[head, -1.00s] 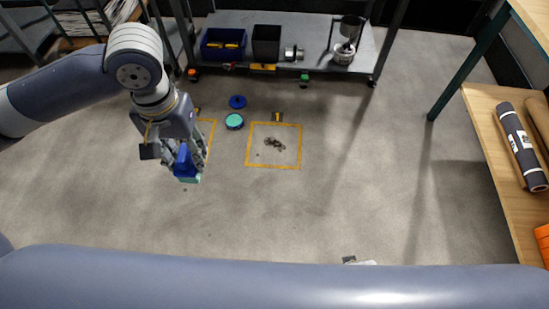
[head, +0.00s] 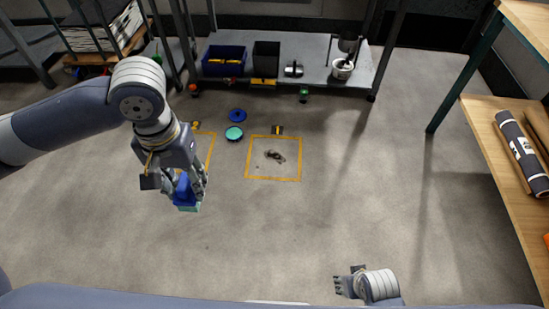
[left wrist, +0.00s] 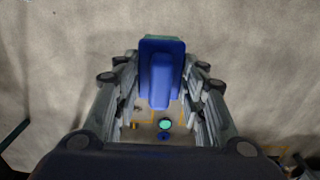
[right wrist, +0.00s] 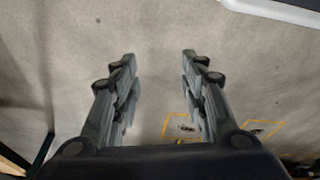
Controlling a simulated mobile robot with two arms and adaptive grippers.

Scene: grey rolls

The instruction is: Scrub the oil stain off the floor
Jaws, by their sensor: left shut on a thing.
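The oil stain (head: 275,156) is a dark smear on the floor inside a yellow taped square (head: 248,160). It also shows in the right wrist view (right wrist: 186,128). My left gripper (head: 188,190) is shut on a blue scrub brush (left wrist: 160,75) with a teal underside, held to the left of the taped square. My right gripper (head: 345,284) is low in the head view, in front of and to the right of the stain. Its fingers are apart with nothing between them in the right wrist view (right wrist: 158,75).
A blue disc (head: 237,115) and a teal-topped round tin (head: 234,133) lie on the floor behind the taped squares. A shelf (head: 310,75) with a blue bin (head: 223,60) stands at the back. A wooden bench (head: 500,160) holds a dark roll (head: 522,150). Floor in front is clear.

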